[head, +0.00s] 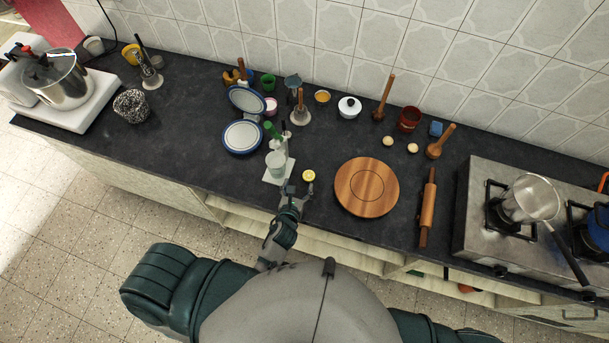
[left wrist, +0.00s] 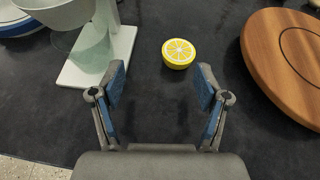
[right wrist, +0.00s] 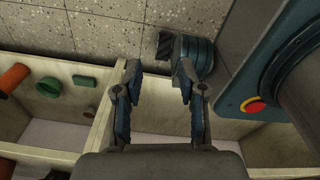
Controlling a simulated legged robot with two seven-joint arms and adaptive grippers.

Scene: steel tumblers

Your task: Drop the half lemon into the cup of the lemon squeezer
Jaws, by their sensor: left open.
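The half lemon (head: 309,175) lies on the dark counter, cut face up, just right of the lemon squeezer. It also shows in the left wrist view (left wrist: 179,53), ahead of and between my open fingers, apart from them. The lemon squeezer (head: 279,168) stands upright on a pale base, with a pale cup and a green part at its top; its base and cup partly show in the left wrist view (left wrist: 104,55). My left gripper (head: 297,190) is open and empty, at the near side of the lemon. My right gripper (right wrist: 155,80) is open and empty, away from the counter top.
A round wooden board (head: 367,187) lies right of the lemon, with a rolling pin (head: 428,207) beyond it. In the right wrist view, open shelf compartments (right wrist: 60,55) hold several items.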

